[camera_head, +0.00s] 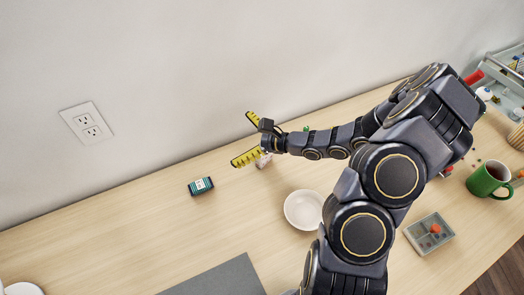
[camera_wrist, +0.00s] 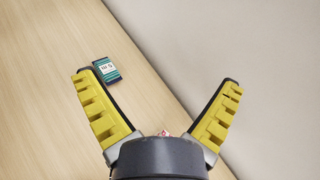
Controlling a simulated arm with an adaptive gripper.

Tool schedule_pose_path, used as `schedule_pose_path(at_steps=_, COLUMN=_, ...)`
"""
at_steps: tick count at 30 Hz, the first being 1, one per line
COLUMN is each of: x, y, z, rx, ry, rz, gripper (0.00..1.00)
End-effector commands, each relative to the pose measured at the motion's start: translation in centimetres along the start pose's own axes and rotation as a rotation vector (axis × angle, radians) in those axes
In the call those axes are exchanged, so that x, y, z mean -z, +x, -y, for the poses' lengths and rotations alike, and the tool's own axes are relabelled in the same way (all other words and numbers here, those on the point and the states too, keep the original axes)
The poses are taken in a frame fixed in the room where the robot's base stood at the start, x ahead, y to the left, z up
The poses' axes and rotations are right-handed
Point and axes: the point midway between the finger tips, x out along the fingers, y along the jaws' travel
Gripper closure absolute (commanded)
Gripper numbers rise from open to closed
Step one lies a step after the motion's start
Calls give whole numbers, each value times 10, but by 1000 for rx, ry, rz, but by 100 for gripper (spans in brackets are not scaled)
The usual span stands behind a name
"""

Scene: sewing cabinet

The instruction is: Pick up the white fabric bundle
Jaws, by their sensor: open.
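My gripper (camera_head: 241,138) is open with its yellow fingers spread, above the back of the table near the wall. In the wrist view my gripper (camera_wrist: 157,79) has nothing between its fingertips. A small whitish object with pink or red marks (camera_head: 264,161) lies just below the gripper's base in the head view. A red and white bit (camera_wrist: 165,132) peeks out above the dark gripper body in the wrist view; the rest is hidden. I cannot tell whether this is the white fabric bundle. No other fabric bundle is clearly visible.
A dark teal labelled box (camera_head: 201,186) lies left of the gripper. A white bowl (camera_head: 303,210) stands to the right in front. A grey mat (camera_head: 220,280), a small grey tray (camera_head: 429,233) and a green mug (camera_head: 485,180) are also on the table. The wall is close behind.

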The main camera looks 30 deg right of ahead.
Motion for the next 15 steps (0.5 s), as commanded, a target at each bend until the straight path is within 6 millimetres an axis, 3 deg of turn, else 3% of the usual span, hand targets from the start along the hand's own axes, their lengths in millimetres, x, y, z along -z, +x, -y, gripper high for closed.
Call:
schedule_pose_path(at_steps=1, x=30, y=-10, z=8, rx=79, ry=100, rz=-33, gripper=5)
schedule_pose_path(at_steps=3, x=64, y=-22, z=14, rx=166, ry=211, rz=-76, gripper=5)
schedule_pose_path(at_steps=6, x=102, y=-37, z=16, rx=257, ry=329, rz=-126, gripper=5)
schedule_pose_path(at_steps=9, x=124, y=-46, z=15, rx=308, ry=397, rz=-155, gripper=5)
schedule_pose_path(at_steps=15, x=134, y=-39, z=17, rx=323, ry=422, rz=-167, gripper=5)
